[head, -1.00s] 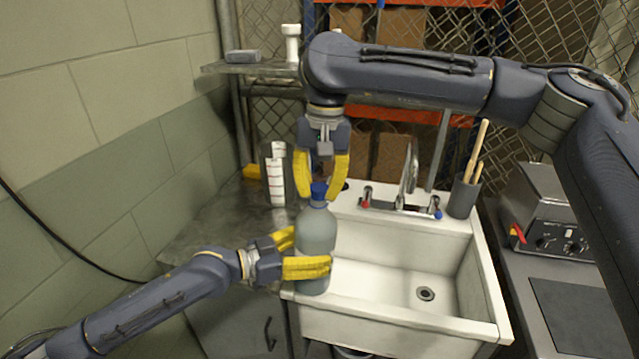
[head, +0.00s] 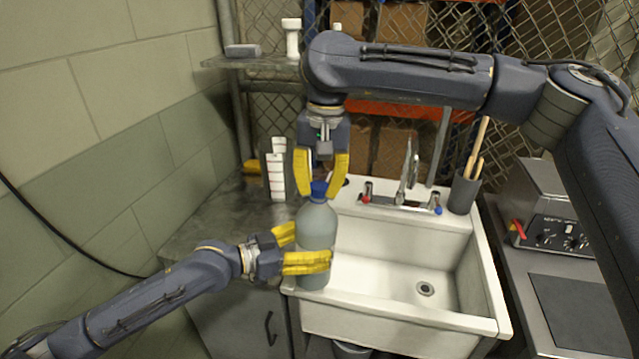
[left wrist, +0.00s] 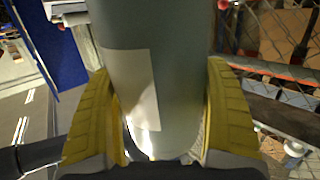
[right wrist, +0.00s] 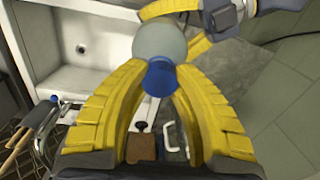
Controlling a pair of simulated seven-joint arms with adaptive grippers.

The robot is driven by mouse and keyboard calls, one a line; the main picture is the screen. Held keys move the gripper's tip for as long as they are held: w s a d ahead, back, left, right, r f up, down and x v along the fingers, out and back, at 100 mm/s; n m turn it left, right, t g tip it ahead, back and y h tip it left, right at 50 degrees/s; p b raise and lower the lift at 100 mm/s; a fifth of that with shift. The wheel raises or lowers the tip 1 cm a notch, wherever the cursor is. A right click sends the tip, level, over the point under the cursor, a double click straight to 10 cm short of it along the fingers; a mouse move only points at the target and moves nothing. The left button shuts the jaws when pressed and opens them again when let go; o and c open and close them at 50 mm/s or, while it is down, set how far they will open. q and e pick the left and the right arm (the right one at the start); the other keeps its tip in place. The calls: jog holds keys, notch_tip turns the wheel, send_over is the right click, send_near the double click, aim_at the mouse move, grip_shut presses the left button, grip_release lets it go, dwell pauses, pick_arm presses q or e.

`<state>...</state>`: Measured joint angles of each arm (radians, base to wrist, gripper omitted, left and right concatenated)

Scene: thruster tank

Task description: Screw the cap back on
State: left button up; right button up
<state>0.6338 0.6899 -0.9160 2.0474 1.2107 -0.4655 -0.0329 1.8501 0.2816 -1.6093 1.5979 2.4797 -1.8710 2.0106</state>
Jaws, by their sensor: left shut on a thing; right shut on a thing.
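A grey-blue bottle (head: 316,226) stands upright by the left edge of the sink. My left gripper (head: 308,248) is shut around its lower body from the left. In the left wrist view the bottle (left wrist: 165,85) fills the space between the yellow fingers and bears a pale label. A blue cap (head: 319,188) sits at the top of the bottle's neck. My right gripper (head: 320,192) points down from above and is shut on the cap. The right wrist view shows the cap (right wrist: 160,77) between the fingertips, over the bottle's shoulder (right wrist: 160,40). The threads are hidden.
The white sink (head: 400,315) lies to the right, with a faucet (head: 408,175) behind it. A cup of wooden-handled tools (head: 464,195) stands at its back right. A clear container with white labelled items (head: 276,175) stands behind the bottle on the metal counter (head: 215,225).

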pick_arm(q)
jog(key=shift+r, duration=0.2)
pick_arm(e)
jog(key=shift+f, duration=0.15)
pick_arm(q)
grip_shut()
pick_arm(e)
jog(key=m, duration=0.5)
jog(key=shift+m, duration=0.4)
jog(key=m, duration=0.8)
jog(key=shift+a, duration=0.1)
jog(key=m, duration=0.4)
jog(key=shift+s+a+f, duration=0.1)
jog(key=shift+s+f, duration=0.05)
jog(key=shift+s, duration=0.05)
jog(key=shift+w+d+m, duration=0.2)
jog(key=shift+w+m, duration=0.05)
jog(key=shift+m, duration=0.55)
jog(key=o, duration=0.8)
